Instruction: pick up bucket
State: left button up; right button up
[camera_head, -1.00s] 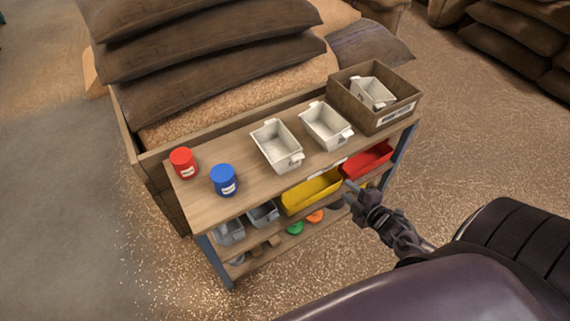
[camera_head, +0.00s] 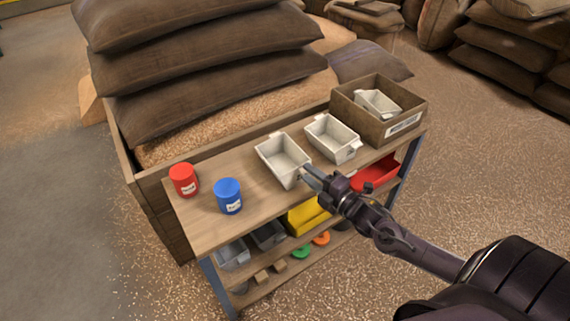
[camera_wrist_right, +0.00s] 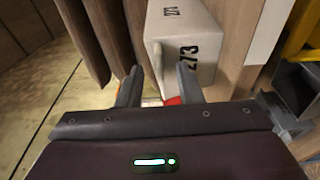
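A white bucket (camera_head: 283,160) stands on the wooden table, open side up. A second white bucket (camera_head: 333,140) stands to its right, and a third white bucket (camera_head: 377,103) sits in a brown box. My right gripper (camera_head: 313,178) is at the near right end of the first bucket. In the right wrist view a white bucket (camera_wrist_right: 192,35) with black markings lies just ahead of the right gripper (camera_wrist_right: 157,82). Its two fingers are apart, with the bucket's end tab near the gap; I cannot tell whether they touch it. My left gripper is not in view.
A red can (camera_head: 183,181) and a blue can (camera_head: 228,197) stand on the table's left part. The brown box (camera_head: 404,125) stands at its right end. Yellow (camera_head: 308,215) and red (camera_head: 376,174) bins are below the tabletop. Stacked sacks (camera_head: 205,60) rise behind.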

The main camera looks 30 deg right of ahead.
jog(key=shift+w+a, duration=0.15)
jog(key=shift+w, duration=0.3)
grip_shut()
